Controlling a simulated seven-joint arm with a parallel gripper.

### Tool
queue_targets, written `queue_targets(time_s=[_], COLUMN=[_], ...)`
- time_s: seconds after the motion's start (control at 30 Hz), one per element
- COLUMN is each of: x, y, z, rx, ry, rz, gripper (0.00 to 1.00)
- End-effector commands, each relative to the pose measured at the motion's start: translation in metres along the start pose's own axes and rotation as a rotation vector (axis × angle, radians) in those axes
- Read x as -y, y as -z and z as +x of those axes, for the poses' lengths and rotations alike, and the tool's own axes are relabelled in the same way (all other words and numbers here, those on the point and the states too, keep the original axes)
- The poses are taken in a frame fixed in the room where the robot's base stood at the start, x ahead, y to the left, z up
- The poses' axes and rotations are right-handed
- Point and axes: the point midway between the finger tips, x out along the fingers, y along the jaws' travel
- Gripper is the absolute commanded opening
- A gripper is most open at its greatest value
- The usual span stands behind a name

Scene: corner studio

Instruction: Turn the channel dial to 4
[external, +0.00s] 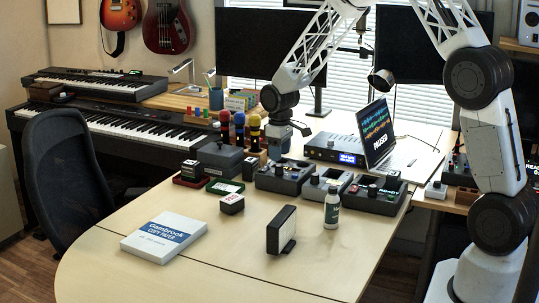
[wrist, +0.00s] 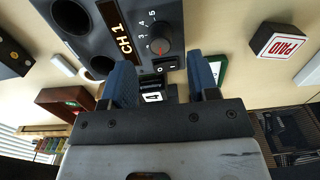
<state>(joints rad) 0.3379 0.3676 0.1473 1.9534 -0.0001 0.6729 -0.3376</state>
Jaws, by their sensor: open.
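In the wrist view a dark panel (wrist: 105,58) carries a "CH 1" label and the round black channel dial (wrist: 156,40). Numbers ring the dial, and a red mark shows on its lower edge in the picture. I cannot tell surely which number it marks. My gripper (wrist: 160,66) is open, with blue-padded fingers apart, just below the dial in the picture. The dial is not between the pads. In the external view my gripper (external: 277,138) hangs over the back of the desk.
Dark desk units (external: 284,178) stand in a row, with coloured-top cylinders (external: 239,128) behind. A laptop (external: 376,128), a bottle (external: 332,208) and a paper pack (external: 163,237) are also out.

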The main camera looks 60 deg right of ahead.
Motion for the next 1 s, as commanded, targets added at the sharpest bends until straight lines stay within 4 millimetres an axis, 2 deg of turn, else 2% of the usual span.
queue_targets(time_s=[0.2, 0.4, 0.87, 0.9, 1.0], x=[0.0, 0.0, 0.0, 0.0, 0.0], y=[-0.001, 0.0, 0.0, 0.0, 0.0], z=[0.027, 0.044, 0.052, 0.052, 0.052], rx=[0.003, 0.002, 0.0, 0.0, 0.0], ry=[0.001, 0.001, 0.0, 0.0, 0.0], rz=[0.0, 0.0, 0.0, 0.0, 0.0], gripper=[0.55, 0.55, 0.55, 0.53, 0.38])
